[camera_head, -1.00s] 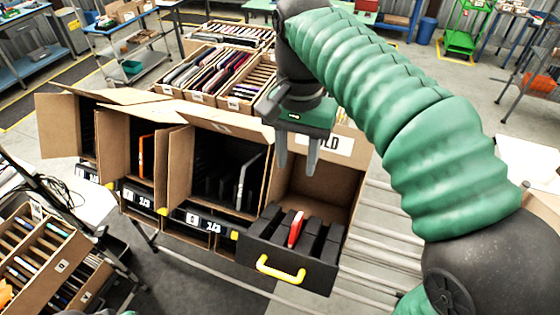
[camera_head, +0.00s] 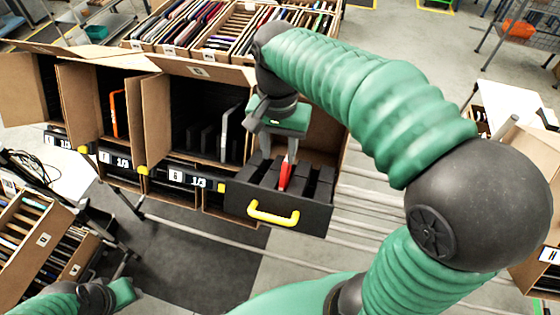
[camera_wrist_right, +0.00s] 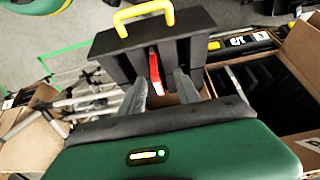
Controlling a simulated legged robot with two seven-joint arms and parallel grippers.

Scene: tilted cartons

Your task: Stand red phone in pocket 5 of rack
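The red phone (camera_head: 285,175) stands upright between black dividers in the pulled-out black drawer (camera_head: 290,215). It also shows in the right wrist view (camera_wrist_right: 156,75). My right gripper (camera_head: 290,158) points down right over it. In the wrist view its two fingers (camera_wrist_right: 160,82) are apart, one on each side of the red phone, with gaps visible. A black rack (camera_head: 195,138) with several dividers stands inside the open carton left of the drawer. A grey slab (camera_head: 231,130) leans at its right end. Pocket numbers cannot be read. My left gripper (camera_head: 122,292) is low at the left, its fingers not clear.
The drawer has a yellow handle (camera_head: 272,213). Open cartons with raised flaps (camera_head: 155,130) stand in a row to the left, one with an orange item (camera_head: 116,113). Filled boxes (camera_head: 260,28) stand behind. A carton (camera_head: 540,250) sits at the far right.

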